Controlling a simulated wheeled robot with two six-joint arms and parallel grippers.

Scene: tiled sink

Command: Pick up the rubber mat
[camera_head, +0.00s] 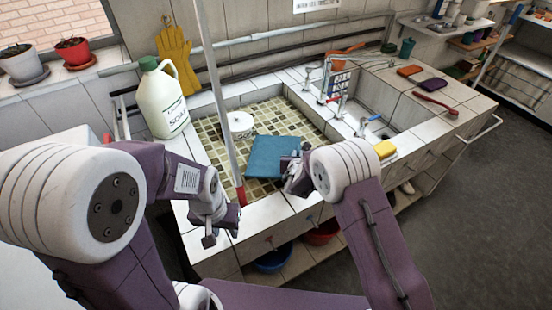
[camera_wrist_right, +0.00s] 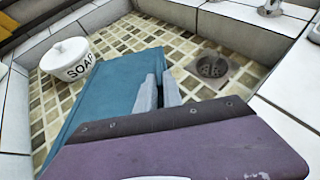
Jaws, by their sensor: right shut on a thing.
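The rubber mat (camera_head: 272,157) is a flat blue-teal sheet in the tiled basin. In the right wrist view the mat (camera_wrist_right: 110,95) fills the middle, passing under my gripper. My right gripper (camera_head: 297,172) is shut on the mat's right edge; in the wrist view its grey fingers (camera_wrist_right: 158,92) are close together at that edge. The mat looks tilted, and I cannot tell how much of it touches the basin floor. My left gripper (camera_head: 222,232) is over the front rim, left of the mat, with its fingers apart and nothing between them.
A white soap dish (camera_head: 237,124) sits behind the mat. A pole (camera_head: 218,85) with a red lower end stands left of it. A soap jug (camera_head: 163,100) is on the left rim. A yellow sponge (camera_head: 385,150) and taps (camera_head: 340,104) are to the right. The drain (camera_wrist_right: 212,67) is clear.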

